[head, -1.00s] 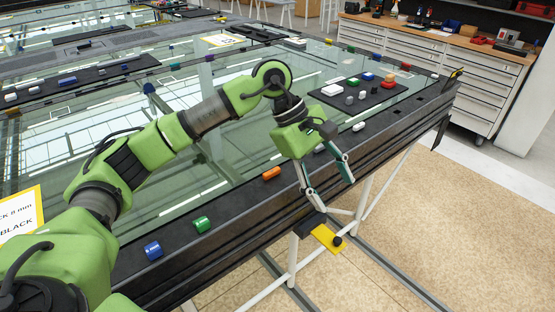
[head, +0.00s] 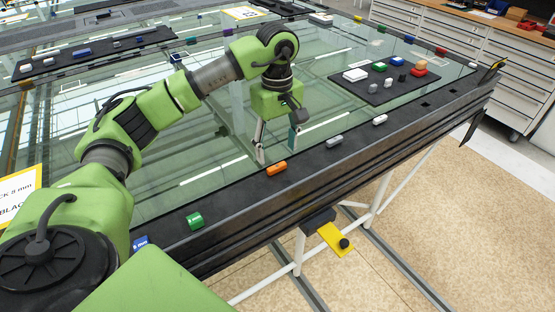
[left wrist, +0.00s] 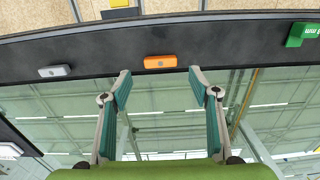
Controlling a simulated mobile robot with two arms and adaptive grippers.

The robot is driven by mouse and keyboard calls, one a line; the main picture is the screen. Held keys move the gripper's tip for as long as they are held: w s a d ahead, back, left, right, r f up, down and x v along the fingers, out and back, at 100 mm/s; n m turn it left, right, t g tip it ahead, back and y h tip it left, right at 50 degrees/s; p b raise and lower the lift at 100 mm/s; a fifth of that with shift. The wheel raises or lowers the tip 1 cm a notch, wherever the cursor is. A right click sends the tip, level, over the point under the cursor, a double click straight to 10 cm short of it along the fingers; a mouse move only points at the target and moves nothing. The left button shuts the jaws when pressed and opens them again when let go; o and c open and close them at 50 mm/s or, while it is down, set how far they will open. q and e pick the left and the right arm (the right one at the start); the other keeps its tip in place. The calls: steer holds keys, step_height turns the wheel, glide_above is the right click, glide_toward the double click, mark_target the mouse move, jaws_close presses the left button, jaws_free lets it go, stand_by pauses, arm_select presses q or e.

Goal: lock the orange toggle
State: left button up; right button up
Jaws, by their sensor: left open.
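The orange toggle (head: 277,168) is a small rounded block lying on the black frame edge of the glass panel. In the left wrist view the orange toggle (left wrist: 160,62) sits just beyond the fingertips, roughly centred between them. My left gripper (head: 276,150) is open and empty, over the glass right beside the toggle. In the left wrist view the left gripper (left wrist: 158,76) has its two fingers spread apart, with the toggle ahead of the gap. I cannot tell whether the fingers touch anything. My right gripper is not in view.
A green block (head: 195,221) and a blue block (head: 140,242) lie along the same frame edge. Grey blocks (head: 335,141) and (head: 380,119) lie further along it. A yellow-handled black clamp (head: 335,237) sticks out below the edge. A black mat (head: 365,97) holds several small blocks.

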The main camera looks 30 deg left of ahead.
mark_target(277, 166)
arm_select(q)
step_height(277, 166, down, 4)
steer(key=shift+s+p, duration=0.15)
steer(key=shift+p, duration=0.2)
steer(key=shift+f, duration=0.6)
steer(key=c, duration=1.1)
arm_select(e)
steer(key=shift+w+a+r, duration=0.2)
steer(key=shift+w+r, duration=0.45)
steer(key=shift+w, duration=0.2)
